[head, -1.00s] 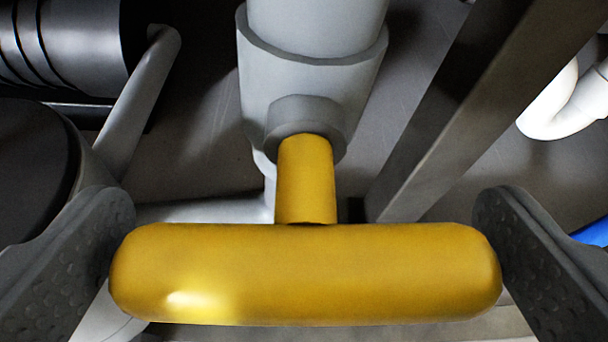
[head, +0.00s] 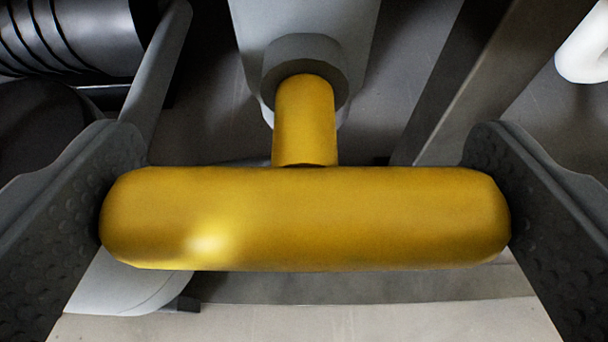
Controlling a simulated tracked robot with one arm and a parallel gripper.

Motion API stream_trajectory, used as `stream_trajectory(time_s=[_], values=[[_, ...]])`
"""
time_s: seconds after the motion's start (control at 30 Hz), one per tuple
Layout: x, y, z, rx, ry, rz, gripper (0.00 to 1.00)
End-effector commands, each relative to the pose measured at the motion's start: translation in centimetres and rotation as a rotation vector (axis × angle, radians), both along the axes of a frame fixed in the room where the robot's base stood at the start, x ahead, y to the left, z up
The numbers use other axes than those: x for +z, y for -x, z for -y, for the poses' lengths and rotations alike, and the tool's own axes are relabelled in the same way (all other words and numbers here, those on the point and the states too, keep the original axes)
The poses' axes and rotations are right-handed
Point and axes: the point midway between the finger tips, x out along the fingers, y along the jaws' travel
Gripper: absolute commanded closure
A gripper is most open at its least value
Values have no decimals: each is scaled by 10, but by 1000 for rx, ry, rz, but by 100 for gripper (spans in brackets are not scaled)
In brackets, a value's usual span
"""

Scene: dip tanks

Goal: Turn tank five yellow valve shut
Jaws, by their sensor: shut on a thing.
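The yellow valve (head: 300,215) fills the middle of the head view. Its T-shaped handle lies level across the picture, and its yellow stem (head: 305,120) runs back into a round grey collar on a grey pipe fitting (head: 250,25). My gripper (head: 305,218) is shut on the handle, with one dimpled jaw against each rounded end. No tank number shows in this view.
A dark ribbed cylinder (head: 90,40) and a slanting grey pipe (head: 158,70) are at upper left. A metal beam (head: 480,80) slants at right, with a white pipe (head: 583,50) beyond it. Pale floor (head: 330,320) shows below the handle.

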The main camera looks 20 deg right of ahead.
Motion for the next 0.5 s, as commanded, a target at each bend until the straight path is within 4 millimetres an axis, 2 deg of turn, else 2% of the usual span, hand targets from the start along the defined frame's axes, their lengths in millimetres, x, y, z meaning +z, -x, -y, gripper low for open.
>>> stream_trajectory(time_s=[0.3, 0.33, 0.37, 0.5], values=[[1, -1, 0, -2, -7, 8, 32], [1, -1, 0, -2, -7, 8, 4], [1, -1, 0, -2, -7, 8, 0], [1, -1, 0, -1, -7, 5, 0]])
